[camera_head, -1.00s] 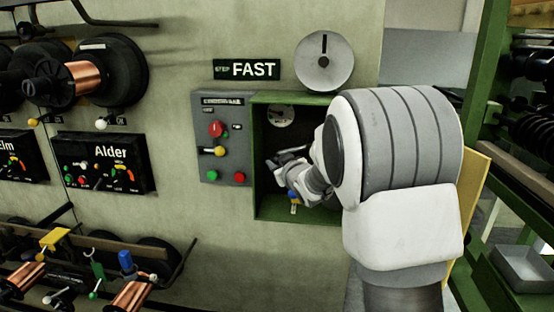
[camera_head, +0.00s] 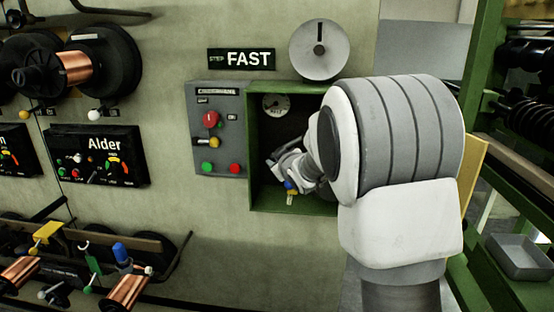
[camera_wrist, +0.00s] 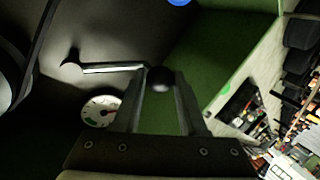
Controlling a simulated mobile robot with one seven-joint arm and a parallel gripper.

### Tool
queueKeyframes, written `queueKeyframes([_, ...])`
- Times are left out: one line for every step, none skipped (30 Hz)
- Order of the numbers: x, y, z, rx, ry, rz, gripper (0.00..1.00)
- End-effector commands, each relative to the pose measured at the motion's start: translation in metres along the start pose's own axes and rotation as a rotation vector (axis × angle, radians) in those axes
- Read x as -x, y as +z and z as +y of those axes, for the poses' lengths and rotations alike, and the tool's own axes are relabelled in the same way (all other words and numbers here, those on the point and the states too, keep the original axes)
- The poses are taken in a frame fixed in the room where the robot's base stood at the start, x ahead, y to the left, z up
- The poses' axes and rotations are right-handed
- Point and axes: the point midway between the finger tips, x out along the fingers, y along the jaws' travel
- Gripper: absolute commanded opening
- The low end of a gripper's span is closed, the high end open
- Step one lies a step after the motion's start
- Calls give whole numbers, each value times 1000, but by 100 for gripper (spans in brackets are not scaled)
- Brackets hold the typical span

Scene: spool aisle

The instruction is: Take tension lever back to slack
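The tension lever (camera_wrist: 110,68) shows in the wrist view as a pale rod, with a round end at the left and a dark ball knob (camera_wrist: 161,80) at the right. My gripper (camera_wrist: 162,88) is open, its two fingers standing on either side of the dark knob. I cannot tell whether they touch it. In the head view my gripper (camera_head: 280,163) reaches inside the green box (camera_head: 252,150) on the wall, and my arm hides the box's right part. A round white dial (camera_head: 276,104) is on the box's back; it also shows in the wrist view (camera_wrist: 100,111).
A grey control panel (camera_head: 218,140) with red, yellow and green controls adjoins the box on the left. A small blue-topped part (camera_head: 290,186) sits low in the box, close below my gripper. A FAST sign (camera_head: 242,59) and a round disc (camera_head: 319,50) are above.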

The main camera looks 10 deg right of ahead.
Motion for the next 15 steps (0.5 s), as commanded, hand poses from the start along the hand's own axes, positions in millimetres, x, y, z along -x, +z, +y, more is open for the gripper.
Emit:
queueKeyframes([0,0,0,-1,1,0,48])
queueKeyframes([0,0,0,-1,1,0,54])
queueKeyframes([0,0,0,-1,1,0,61])
queueKeyframes([0,0,0,-1,1,1,66])
queueKeyframes([0,0,0,-1,1,1,71])
queueKeyframes([0,0,0,-1,1,1,71])
queueKeyframes([0,0,0,-1,0,1,71])
queueKeyframes([0,0,0,-1,0,1,71])
queueKeyframes([0,0,0,-1,0,1,71])
queueKeyframes([0,0,0,-1,0,1,71])
queueKeyframes([0,0,0,-1,0,1,71])
queueKeyframes([0,0,0,-1,0,1,71])
queueKeyframes([0,0,0,-1,0,1,71])
queueKeyframes([1,0,0,-1,0,1,71])
queueKeyframes([2,0,0,-1,1,1,71])
